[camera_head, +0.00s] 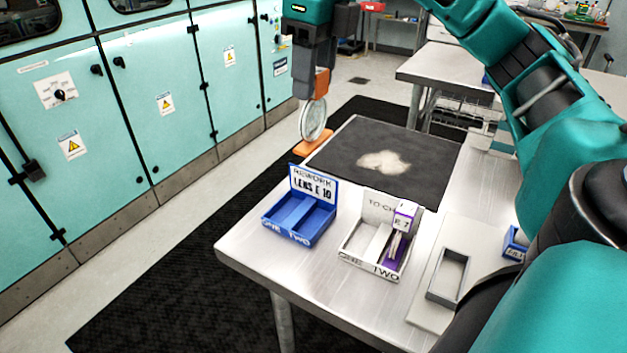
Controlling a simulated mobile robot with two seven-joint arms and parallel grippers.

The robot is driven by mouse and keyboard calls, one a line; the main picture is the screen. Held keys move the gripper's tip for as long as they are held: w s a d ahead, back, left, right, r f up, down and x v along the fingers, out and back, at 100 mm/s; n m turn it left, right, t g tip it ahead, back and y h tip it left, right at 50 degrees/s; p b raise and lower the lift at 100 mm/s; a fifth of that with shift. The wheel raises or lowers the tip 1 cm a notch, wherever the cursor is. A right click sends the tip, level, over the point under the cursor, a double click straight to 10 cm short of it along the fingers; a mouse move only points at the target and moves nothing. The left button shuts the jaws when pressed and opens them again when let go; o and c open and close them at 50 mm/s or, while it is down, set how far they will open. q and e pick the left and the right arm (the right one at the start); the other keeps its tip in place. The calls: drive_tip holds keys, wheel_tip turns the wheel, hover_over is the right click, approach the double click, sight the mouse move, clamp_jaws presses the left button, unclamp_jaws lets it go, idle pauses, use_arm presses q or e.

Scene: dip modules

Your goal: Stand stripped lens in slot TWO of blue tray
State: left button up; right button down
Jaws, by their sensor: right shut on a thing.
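My right gripper (316,84) is at the top middle, pointing down and shut on a round clear lens (313,120). The lens hangs upright, disc-like, near the table's far left edge, behind the blue tray. The blue tray (301,230) stands at the table's front left, with a sign reading REWORK and LENS E 10. Its slots, marked ONE and TWO, both look empty; TWO is the right one. My left gripper is not in view.
A white tray (350,252) stands right of the blue one; a white and purple box (402,224) marked E 7 is in its slot TWO. A dark mat (350,140) with a pale patch lies behind. A grey rectangular frame (447,275) is at the front right.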

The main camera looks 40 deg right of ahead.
wheel_tip(320, 180, down, 18)
drive_tip(key=b, duration=0.2)
drive_tip(key=shift+f, duration=0.15)
idle(0.5)
drive_tip(key=shift+f+b, duration=0.15)
drive_tip(key=shift+b, duration=0.15)
drive_tip(key=c, duration=0.6)
unclamp_jaws()
drive_tip(key=p, duration=0.3)
approach(319, 141)
drive_tip(key=f, duration=0.5)
drive_tip(key=shift+w+f, duration=0.3)
drive_tip(key=shift+w, duration=0.1)
